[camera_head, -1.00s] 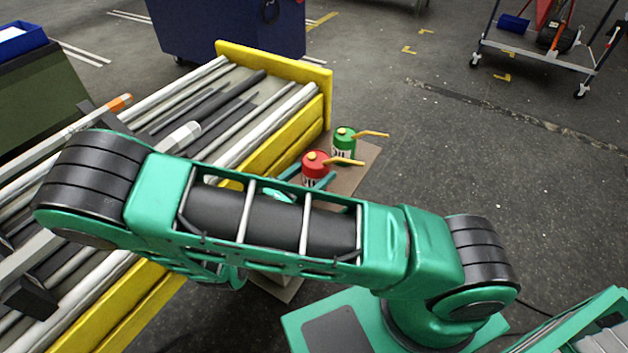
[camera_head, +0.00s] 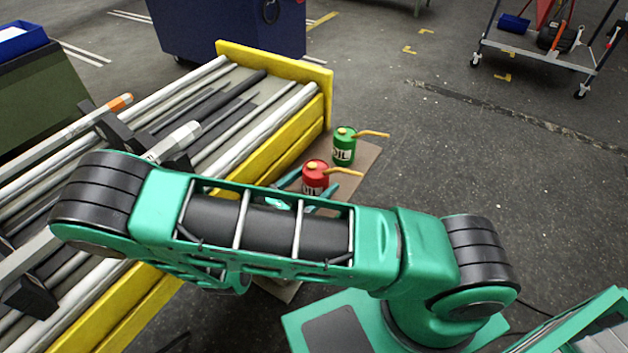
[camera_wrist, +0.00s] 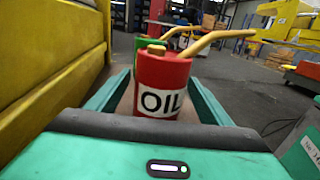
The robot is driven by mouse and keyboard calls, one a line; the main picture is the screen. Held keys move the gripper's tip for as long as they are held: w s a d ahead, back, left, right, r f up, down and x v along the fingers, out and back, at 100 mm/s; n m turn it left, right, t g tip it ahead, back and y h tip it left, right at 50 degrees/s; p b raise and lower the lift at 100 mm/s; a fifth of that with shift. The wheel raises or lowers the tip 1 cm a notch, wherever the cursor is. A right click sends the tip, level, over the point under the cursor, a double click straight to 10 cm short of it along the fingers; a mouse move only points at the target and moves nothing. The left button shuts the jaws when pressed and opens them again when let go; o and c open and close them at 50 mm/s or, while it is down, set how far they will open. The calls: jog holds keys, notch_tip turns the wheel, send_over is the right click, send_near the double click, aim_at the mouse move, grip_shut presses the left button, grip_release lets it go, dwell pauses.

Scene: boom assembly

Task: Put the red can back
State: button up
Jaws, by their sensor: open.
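The red oil can (camera_head: 314,178) has a yellow spout pointing right and stands upright at the brown board (camera_head: 362,163) beside the conveyor. My gripper (camera_head: 307,190) is open, with one teal finger on each side of the red can. In the wrist view the red can (camera_wrist: 162,82) stands between the two spread fingers (camera_wrist: 158,100), its OIL label facing the camera. Its base is hidden by the gripper, so I cannot tell its contact with the board. A green oil can (camera_head: 344,148) stands just behind it and is mostly hidden in the wrist view.
The yellow-edged roller conveyor (camera_head: 290,130) runs close along the left of the cans, with metal bars on it. A blue bin (camera_head: 225,25) stands behind it. A wheeled cart (camera_head: 540,50) is at the far right. The floor right of the board is clear.

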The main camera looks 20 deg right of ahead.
jog(key=v, duration=1.2)
jog(key=shift+s+r, duration=0.1)
jog(key=shift+r, duration=0.05)
